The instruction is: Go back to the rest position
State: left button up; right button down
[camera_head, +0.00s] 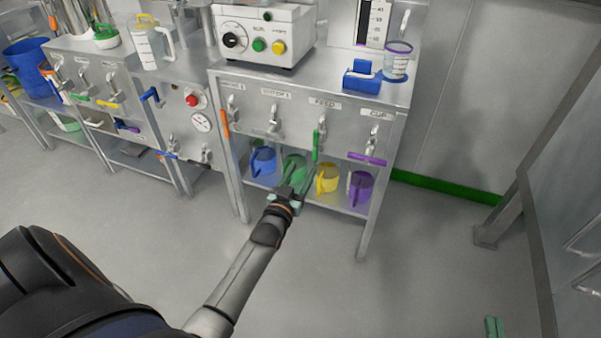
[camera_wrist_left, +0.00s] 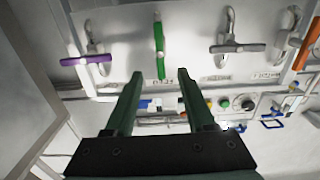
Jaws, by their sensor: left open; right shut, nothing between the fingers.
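My left gripper (camera_head: 298,175) is open and empty in front of the lower shelf of the steel bench, below the row of taps. In the left wrist view its two fingers (camera_wrist_left: 160,76) stand apart with nothing between them. A green tap handle (camera_head: 316,146) stands upright just above the fingers. In the wrist view that handle (camera_wrist_left: 159,52) lines up with the gap, beyond the fingertips. My right gripper (camera_head: 495,327) shows only as fingertips at the bottom right edge. They are shut together, with nothing held, over the floor.
A purple handle (camera_head: 367,159) lies level beside the green one; an orange handle (camera_head: 225,124) hangs upright. Blue (camera_head: 263,161), green (camera_head: 295,166), yellow (camera_head: 327,179) and purple (camera_head: 361,188) jugs stand on the lower shelf. A steel frame (camera_head: 530,215) stands right. The floor between is clear.

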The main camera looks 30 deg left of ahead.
pick_arm(q)
jog(key=shift+s+d, duration=0.1)
jog(key=shift+s, duration=0.2)
pick_arm(e)
jog(key=shift+s+f, duration=0.35)
jog(key=shift+f, duration=0.1)
jog(key=shift+w+r, duration=0.1)
jog(key=shift+r, duration=0.1)
pick_arm(q)
jog(key=s+d+r+m+g+h, duration=0.1)
jog(key=s+d+r+m+h, duration=0.3)
jog(key=s+d, duration=0.55)
jog(key=s+d+r+m+g+h, duration=0.1)
jog(key=s+d+r+m+h, duration=0.25)
jog(key=s+d, duration=0.6)
jog(key=s+a+n+g+y+p, duration=0.1)
jog(key=s+g+p, duration=0.5)
jog(key=p, duration=1.6)
jog(key=shift+s+a+r+n, duration=0.35)
jog(key=shift+s+a+n, duration=0.05)
jog(key=shift+s+n, duration=0.5)
pick_arm(e)
jog(key=s+d+r+m+g+h, duration=0.1)
jog(key=s+d+m+g+h, duration=0.1)
jog(key=s+g, duration=0.4)
jog(key=s, duration=0.2)
jog(key=shift+s+d+r+g, duration=0.15)
jog(key=shift+s+r+g, duration=0.05)
jog(key=shift+s+g, duration=0.2)
